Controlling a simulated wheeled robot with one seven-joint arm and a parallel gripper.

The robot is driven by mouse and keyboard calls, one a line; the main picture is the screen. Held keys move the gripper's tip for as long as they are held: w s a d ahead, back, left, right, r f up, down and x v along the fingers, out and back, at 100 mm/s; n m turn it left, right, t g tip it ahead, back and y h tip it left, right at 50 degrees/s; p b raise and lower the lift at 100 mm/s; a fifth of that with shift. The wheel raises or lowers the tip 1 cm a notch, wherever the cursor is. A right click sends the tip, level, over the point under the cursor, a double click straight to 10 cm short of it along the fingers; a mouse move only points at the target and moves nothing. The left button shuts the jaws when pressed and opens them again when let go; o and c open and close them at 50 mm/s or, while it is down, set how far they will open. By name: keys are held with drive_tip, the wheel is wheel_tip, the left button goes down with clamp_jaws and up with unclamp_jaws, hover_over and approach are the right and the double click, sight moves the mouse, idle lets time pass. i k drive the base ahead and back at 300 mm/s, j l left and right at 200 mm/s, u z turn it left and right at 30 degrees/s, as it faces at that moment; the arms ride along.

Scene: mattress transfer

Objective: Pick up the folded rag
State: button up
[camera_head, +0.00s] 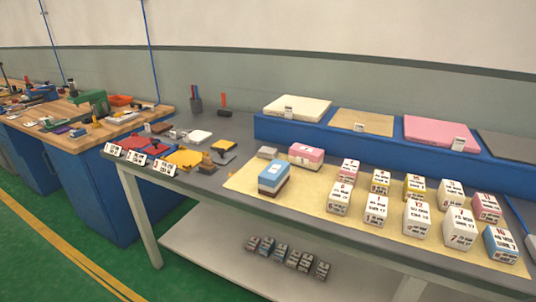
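Several flat, cloth-like pieces lie at the left end of the grey table (222,193). They include a red piece (127,142), a darker red piece (156,150), a yellow piece (184,158) and a small white piece (200,136). A small orange-tan piece (224,145) lies by a dark grey flat piece (224,158). I cannot tell for sure which of these is the folded rag. My gripper is not in view.
Numbered blocks (376,208) and a blue-and-white stack (273,178) stand on a tan mat (310,205). A blue raised shelf (300,131) holds flat pads at the back. A cluttered wooden bench (65,134) stands left. Green floor is clear in front.

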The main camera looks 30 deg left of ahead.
sight(267, 152)
drive_tip(key=i+j+u, duration=0.4)
drive_tip(key=i+j, duration=0.4)
drive_tip(key=j, duration=0.3)
drive_tip(key=i+j+u, duration=0.4)
drive_tip(key=i+j, duration=0.45)
drive_tip(key=i, duration=0.05)
